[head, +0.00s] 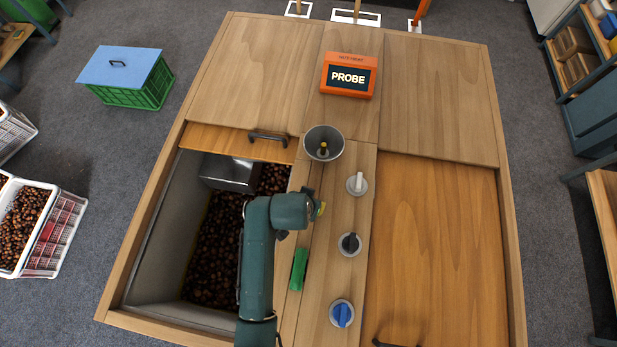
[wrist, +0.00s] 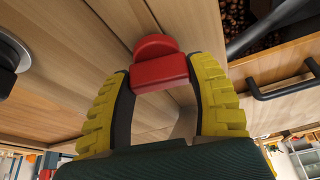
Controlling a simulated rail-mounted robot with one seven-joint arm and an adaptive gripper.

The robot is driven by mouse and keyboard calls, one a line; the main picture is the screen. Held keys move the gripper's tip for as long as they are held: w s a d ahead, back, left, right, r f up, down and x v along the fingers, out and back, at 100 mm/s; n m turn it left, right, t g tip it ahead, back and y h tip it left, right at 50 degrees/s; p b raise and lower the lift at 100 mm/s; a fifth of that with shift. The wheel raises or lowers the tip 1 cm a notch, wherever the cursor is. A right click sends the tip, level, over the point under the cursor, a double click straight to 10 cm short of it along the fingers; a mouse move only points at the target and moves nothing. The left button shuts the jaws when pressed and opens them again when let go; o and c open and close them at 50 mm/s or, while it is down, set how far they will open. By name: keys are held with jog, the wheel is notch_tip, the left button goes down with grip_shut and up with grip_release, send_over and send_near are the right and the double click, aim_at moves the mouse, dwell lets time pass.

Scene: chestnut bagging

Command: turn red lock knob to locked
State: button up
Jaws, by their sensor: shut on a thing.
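The red lock knob (wrist: 160,73) shows in the wrist view, at the top middle, with a rounded part behind a flat bar. My gripper (wrist: 161,78), with yellow ridged pads, has one finger on each side of the bar and is shut on it. In the head view my gripper (head: 319,208) is at the centre strip of the wooden bench, beside the open bin. The red knob is hidden there behind my wrist. I cannot tell from these frames whether the knob stands at locked.
White (head: 357,184), black (head: 350,245) and blue (head: 342,314) knobs line the centre strip on the right. A grey funnel (head: 323,133) and an orange PROBE display (head: 348,77) are farther back. The open bin (head: 160,255) holds chestnuts and a metal scoop (head: 230,173). A green object (head: 299,270) lies nearer.

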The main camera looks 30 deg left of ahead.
jog(key=m+h, duration=0.1)
jog(key=m, duration=0.2)
jog(key=shift+m, duration=0.3)
jog(key=m+h, duration=0.2)
jog(key=m, duration=0.2)
jog(key=shift+m+g+b, duration=0.3)
jog(key=shift+b, duration=0.05)
jog(key=m+g+h+b, duration=0.1)
jog(key=m, duration=0.3)
jog(key=shift+b, duration=0.4)
jog(key=shift+m+g+h+b, duration=0.5)
jog(key=shift+m+g+b, duration=0.15)
jog(key=shift+m, duration=0.95)
jog(key=o, duration=1.2)
jog(key=v, duration=1.2)
